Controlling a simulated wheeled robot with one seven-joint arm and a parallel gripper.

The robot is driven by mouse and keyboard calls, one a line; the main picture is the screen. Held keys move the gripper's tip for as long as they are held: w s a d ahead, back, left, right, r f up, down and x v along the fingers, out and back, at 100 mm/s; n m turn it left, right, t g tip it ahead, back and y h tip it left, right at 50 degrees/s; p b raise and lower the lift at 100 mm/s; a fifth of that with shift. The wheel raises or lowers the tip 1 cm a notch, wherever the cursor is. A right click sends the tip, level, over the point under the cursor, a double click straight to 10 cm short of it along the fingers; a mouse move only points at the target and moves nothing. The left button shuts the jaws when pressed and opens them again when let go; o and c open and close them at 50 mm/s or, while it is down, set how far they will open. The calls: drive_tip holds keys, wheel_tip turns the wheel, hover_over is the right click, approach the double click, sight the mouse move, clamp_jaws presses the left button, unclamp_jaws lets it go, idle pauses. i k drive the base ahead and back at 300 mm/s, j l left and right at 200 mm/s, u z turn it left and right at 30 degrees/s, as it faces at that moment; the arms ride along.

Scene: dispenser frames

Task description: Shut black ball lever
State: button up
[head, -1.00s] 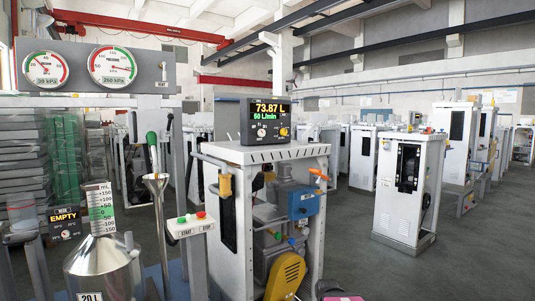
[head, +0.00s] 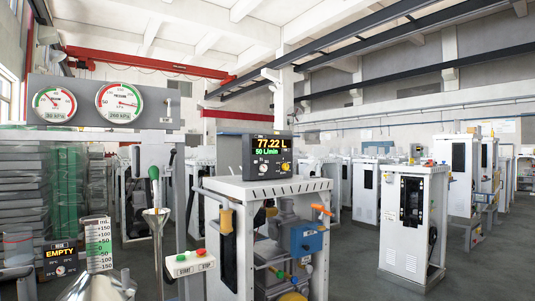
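A lever with a small dark ball-like end (head: 172,157) stands beside the gauge frame's post at the left, right of a green-handled lever (head: 154,173). It looks like the black ball lever, but it is small, and I cannot tell whether it is open or shut. The dispenser cabinet (head: 228,263) stands at the centre, with a display (head: 267,155) reading 77.22 L on top. My gripper is not in view.
A start/stop button box (head: 190,263) juts out left of the cabinet. Grey floor (head: 355,270) is clear between the cabinet and another white cabinet (head: 412,225).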

sight(173, 152)
drive_tip(key=j+u, duration=0.15)
drive_tip(key=u, duration=1.05)
